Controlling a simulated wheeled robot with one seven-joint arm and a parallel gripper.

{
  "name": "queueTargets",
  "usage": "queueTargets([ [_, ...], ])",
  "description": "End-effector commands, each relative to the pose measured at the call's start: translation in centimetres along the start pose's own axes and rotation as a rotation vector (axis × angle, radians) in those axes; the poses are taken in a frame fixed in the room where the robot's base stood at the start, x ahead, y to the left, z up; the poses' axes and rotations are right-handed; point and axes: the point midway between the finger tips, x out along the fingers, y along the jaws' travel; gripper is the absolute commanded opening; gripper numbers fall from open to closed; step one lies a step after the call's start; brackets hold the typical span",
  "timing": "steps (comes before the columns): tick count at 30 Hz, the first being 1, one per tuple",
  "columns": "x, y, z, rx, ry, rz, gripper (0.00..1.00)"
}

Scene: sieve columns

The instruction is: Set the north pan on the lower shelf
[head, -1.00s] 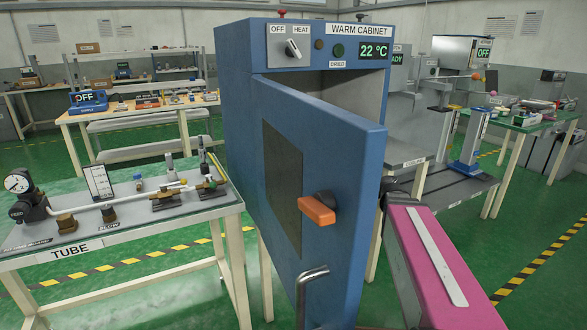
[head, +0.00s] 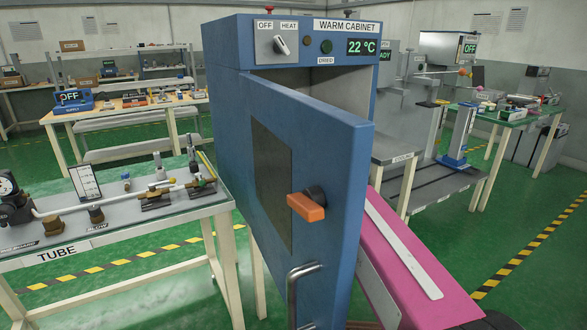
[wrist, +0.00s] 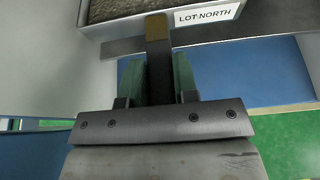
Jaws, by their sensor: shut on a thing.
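The north pan (wrist: 130,8), with its white "LOT NORTH" label (wrist: 207,13), shows at the top of the wrist view, holding brown granular material. Its dark handle (wrist: 158,50) runs down between the green-padded fingers. My gripper (wrist: 158,80) is shut on that handle. The blue warm cabinet (head: 228,130) stands in the middle of the head view with its door (head: 335,175) partly open. My gripper and the pan are hidden behind the door in the head view. A grey ledge (wrist: 240,38) lies beyond the pan; I cannot tell whether it is the lower shelf or whether they touch.
The door's orange latch (head: 306,207) and metal handle (head: 292,295) stick out toward me. A tube bench (head: 110,245) stands close on the left. A grey stand (head: 395,148) is right of the cabinet. Green floor is open at right.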

Motion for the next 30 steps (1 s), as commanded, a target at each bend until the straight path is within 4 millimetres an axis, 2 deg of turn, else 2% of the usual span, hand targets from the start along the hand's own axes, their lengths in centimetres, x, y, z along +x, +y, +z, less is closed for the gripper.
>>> queueTargets([
  [6, 3.1, -3.7, -1.3, 0.003, 0.0, -0.004, 0.0],
  [15, 6.7, -8.2, -3.2, 0.002, -0.001, -0.003, 0.0],
  [19, 7.4, -9.2, -3.7, 0.002, -0.001, -0.002, 0.0],
  [25, 7.7, -9.5, -4.3, 0.001, -0.001, -0.001, 0.0],
  [30, 8.4, -9.4, -6.1, 0.002, 0.0, -0.001, 0.0],
])
